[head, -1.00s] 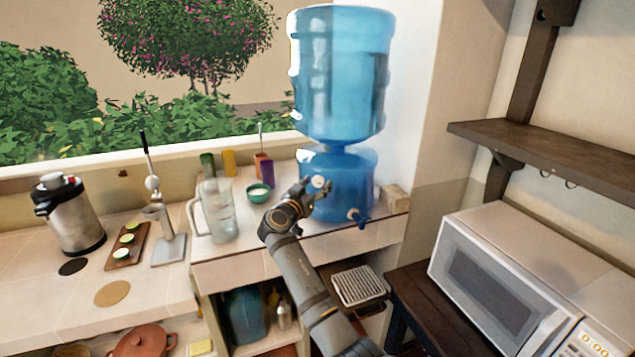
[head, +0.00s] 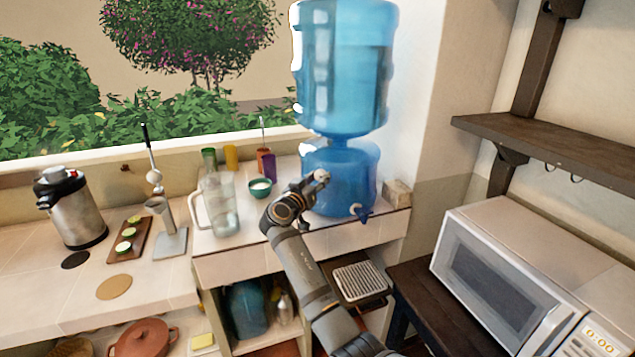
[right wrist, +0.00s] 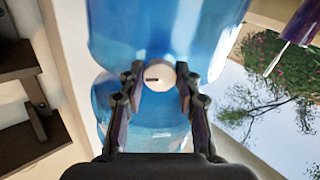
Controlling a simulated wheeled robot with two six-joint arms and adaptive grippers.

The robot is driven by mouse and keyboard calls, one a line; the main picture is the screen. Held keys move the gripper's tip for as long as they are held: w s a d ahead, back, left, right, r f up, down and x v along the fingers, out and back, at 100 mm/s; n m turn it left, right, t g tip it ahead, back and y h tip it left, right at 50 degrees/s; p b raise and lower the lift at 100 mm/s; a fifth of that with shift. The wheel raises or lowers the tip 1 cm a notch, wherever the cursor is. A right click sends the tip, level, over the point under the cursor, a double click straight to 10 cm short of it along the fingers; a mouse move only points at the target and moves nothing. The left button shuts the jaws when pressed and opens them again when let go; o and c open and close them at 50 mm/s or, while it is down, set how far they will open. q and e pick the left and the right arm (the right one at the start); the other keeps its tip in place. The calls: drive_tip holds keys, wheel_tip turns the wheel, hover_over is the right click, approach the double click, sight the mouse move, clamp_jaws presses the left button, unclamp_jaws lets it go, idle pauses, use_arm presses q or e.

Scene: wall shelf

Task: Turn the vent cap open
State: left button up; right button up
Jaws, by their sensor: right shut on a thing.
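The vent cap (right wrist: 159,77) is a small round white cap with a dark slot, on the blue water dispenser (head: 340,190). In the right wrist view it sits between the fingers of my right gripper (right wrist: 159,88), which is shut on it. In the head view my right gripper (head: 310,184) is at the left front of the dispenser's lower part, and the cap (head: 321,176) shows just at its fingertips. The slot looks about level in the right wrist view. My left gripper is not in view.
A large blue bottle (head: 343,65) stands on the dispenser, and a tap (head: 361,212) sticks out low at its front. A green bowl (head: 260,189) and a glass pitcher (head: 218,205) stand to the left. A microwave (head: 510,280) and a wooden shelf (head: 550,150) are at the right.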

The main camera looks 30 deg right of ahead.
drive_tip(key=shift+f+n+b, duration=0.1)
drive_tip(key=shift+n+b, duration=0.25)
drive_tip(key=shift+n, duration=2.35)
drive_tip(key=n, duration=0.2)
drive_tip(key=shift+r+n, duration=0.25)
drive_tip(key=shift+n, duration=0.15)
drive_tip(key=n+p, duration=0.2)
drive_tip(key=n, duration=0.3)
drive_tip(key=shift+r, duration=0.15)
drive_tip(key=n+p, duration=0.2)
drive_tip(key=n, duration=0.2)
drive_tip(key=shift+p, duration=0.3)
drive_tip(key=shift+n+p, duration=0.45)
drive_tip(key=shift+n, duration=0.45)
